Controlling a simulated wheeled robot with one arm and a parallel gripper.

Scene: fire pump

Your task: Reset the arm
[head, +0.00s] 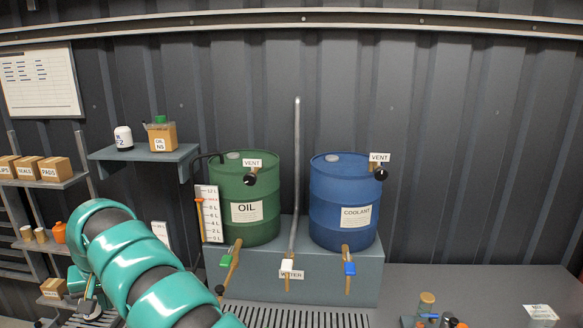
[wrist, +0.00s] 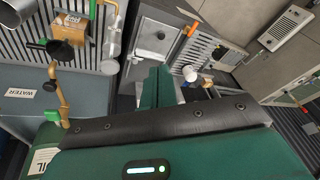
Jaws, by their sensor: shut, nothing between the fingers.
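My teal arm (head: 150,265) rises from the bottom edge of the head view and bends at the left. The fingers are over a grey area beside a metal basin-like panel (wrist: 155,38). A white cup-like thing (wrist: 190,73) lies beyond and to the right of the fingers; no contact is visible.
A green OIL drum (head: 250,190) and a blue COOLANT drum (head: 342,190) stand on a grey stand with taps. A shelf (head: 145,153) holds a jug and a white canister. The grey counter (head: 470,285) at right has small items. A brass pipe (wrist: 56,90) is left of my gripper.

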